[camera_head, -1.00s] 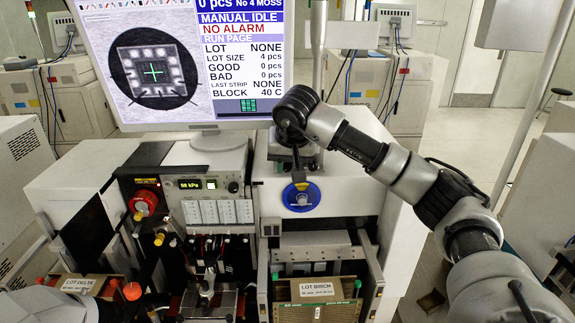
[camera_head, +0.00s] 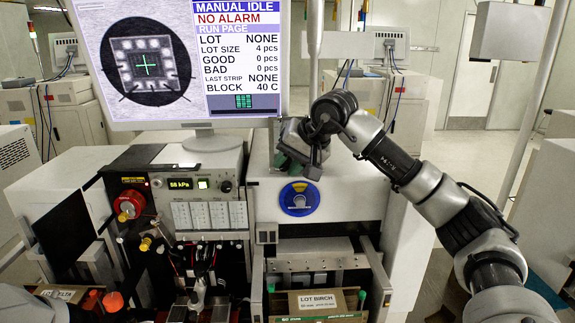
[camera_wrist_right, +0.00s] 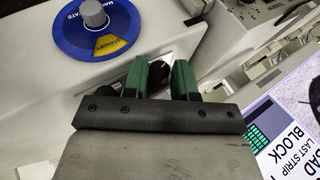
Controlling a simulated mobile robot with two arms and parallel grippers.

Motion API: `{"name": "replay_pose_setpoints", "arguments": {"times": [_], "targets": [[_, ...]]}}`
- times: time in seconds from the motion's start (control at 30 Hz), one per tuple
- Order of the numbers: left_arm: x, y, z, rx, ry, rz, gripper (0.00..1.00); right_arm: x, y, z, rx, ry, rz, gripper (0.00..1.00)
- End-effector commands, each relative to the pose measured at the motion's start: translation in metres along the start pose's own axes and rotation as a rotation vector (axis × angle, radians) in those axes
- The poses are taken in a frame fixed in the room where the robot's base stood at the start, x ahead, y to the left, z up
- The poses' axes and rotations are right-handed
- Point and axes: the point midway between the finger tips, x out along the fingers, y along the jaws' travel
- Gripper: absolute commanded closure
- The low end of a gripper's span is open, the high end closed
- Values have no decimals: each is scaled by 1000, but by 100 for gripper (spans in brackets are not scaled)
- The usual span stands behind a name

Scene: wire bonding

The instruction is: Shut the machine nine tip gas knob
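No label naming a tip gas knob is readable, so I cannot tell which control it is. A blue round dial (camera_head: 299,198) with a grey centre knob is on the machine's white front. In the right wrist view the dial (camera_wrist_right: 97,27) shows a yellow STANDBY sector, its white lettering partly readable.
A large monitor (camera_head: 150,60) stands above the control panel (camera_head: 205,185), which reads 58 kPa. A box labelled LOT BIRCH (camera_head: 316,302) sits low in the machine's front. Orange and green caps are beside the boxes. The floor right of the machine is partly open.

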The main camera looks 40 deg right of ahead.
Motion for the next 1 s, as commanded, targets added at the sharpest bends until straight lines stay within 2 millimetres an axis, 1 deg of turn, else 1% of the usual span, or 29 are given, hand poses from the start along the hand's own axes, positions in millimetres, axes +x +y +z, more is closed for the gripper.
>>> {"name": "replay_pose_setpoints", "arguments": {"times": [0.03, 0.1, 0.13, 0.47, 0.57, 0.67, 0.77, 1.0], "targets": [[0, 0, 0, 0, 0, 0, 52, 0, 0, 0, 0, 1, 0, 65], [0, 0, 0, 0, 0, 0, 52, 0, 0, 0, 0, 0, 0, 54], [0, 0, 0, 0, 0, 0, 52, 0, 0, 0, 0, 0, 0, 52], [0, 0, 0, 0, 0, 0, 52, 1, 1, 0, 0, -1, 3, 52], [-3, 0, 0, 0, -1, 0, 52, 0, 0, 0, -3, -2, 11, 52], [-12, 0, 0, 0, -1, 0, 52, -2, -2, 0, -16, -4, 41, 52], [-26, 0, -2, 0, -1, 0, 52, -4, -5, -1, -39, -5, 97, 52], [-65, -1, -5, 0, -1, 0, 52, -5, -10, -1, -119, -4, 286, 52]]}}
